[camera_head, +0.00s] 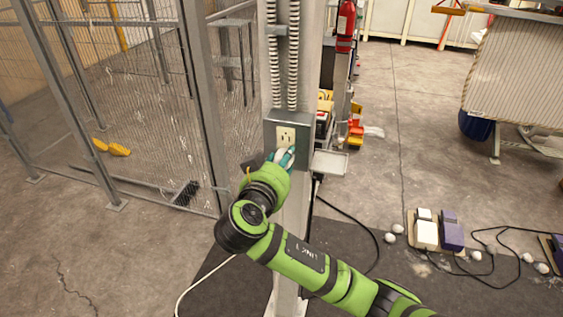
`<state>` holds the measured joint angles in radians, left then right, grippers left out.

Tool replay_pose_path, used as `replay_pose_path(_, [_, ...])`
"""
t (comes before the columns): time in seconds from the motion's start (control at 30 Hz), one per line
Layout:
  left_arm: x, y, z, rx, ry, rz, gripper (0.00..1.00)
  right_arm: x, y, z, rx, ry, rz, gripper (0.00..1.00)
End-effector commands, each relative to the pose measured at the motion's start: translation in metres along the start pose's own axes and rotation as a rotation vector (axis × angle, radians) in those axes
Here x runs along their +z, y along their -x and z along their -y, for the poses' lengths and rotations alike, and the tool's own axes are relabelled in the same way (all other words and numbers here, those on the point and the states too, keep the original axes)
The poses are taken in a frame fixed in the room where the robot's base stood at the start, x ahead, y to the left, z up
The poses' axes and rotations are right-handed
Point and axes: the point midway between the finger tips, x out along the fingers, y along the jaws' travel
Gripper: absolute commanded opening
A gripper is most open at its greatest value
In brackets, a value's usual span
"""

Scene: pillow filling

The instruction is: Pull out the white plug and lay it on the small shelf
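A grey outlet box (270,130) with a cream socket plate (287,134) is mounted on the metal post. The upper socket shows and is empty. My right gripper (284,157) is at the lower edge of the plate, in front of the lower socket. Its teal and pale fingertips look close together, but they are too small to tell whether they hold anything. The white plug cannot be made out and may be hidden by the gripper. A white cable (203,277) runs from the floor up behind my arm. The small shelf (330,163) is a bare metal plate right of the post. My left gripper is out of view.
The post (290,215) stands behind my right arm. A wire mesh fence (110,90) is on the left. A black cable (350,217) hangs below the shelf. Purple and beige blocks (436,231) lie on the floor at right. The space above the shelf looks free.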

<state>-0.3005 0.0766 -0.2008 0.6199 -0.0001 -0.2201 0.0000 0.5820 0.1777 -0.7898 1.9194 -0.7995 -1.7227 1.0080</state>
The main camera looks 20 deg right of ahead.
Motion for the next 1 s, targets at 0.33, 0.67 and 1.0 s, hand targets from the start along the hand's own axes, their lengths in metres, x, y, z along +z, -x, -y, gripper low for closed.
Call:
replay_pose_path(0.33, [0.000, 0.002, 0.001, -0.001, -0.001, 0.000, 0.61, 0.003, 0.013, 0.001, -0.002, 0.001, 0.000, 0.08])
replay_pose_path(0.67, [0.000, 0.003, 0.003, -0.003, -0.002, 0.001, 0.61, 0.005, 0.026, 0.000, -0.002, -0.001, 0.001, 0.08])
replay_pose_path(1.0, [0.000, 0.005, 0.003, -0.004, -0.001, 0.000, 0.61, 0.008, 0.039, 0.000, -0.001, 0.001, 0.000, 0.08])
